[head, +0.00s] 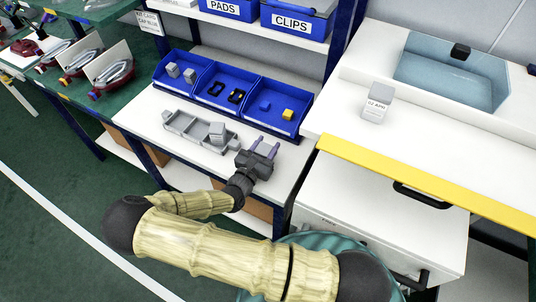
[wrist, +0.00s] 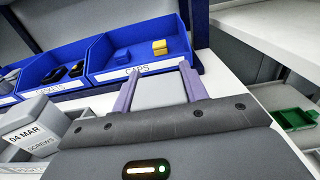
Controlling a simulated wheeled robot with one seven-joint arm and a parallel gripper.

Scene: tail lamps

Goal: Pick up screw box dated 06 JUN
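No label reading 06 JUN is legible in either view. A grey box (wrist: 36,126) marked 04 MAR SCREWS shows at the left of the wrist view. In the head view a grey box (head: 217,131) sits in the right part of a grey divided tray (head: 180,127). A pale box (head: 377,102) stands on the right bench; its small label seems to read 02 APR. Two small grey boxes, (head: 172,70) and (head: 189,75), lie in the left blue bin, labels unreadable.
Blue bins (head: 266,124) stand behind the tray, with black parts in the middle and a yellow part (head: 288,114) at right. A blue basin (head: 440,76) is sunk in the right bench, with a yellow front edge (head: 420,180). Shelf bins PADS and CLIPS hang above.

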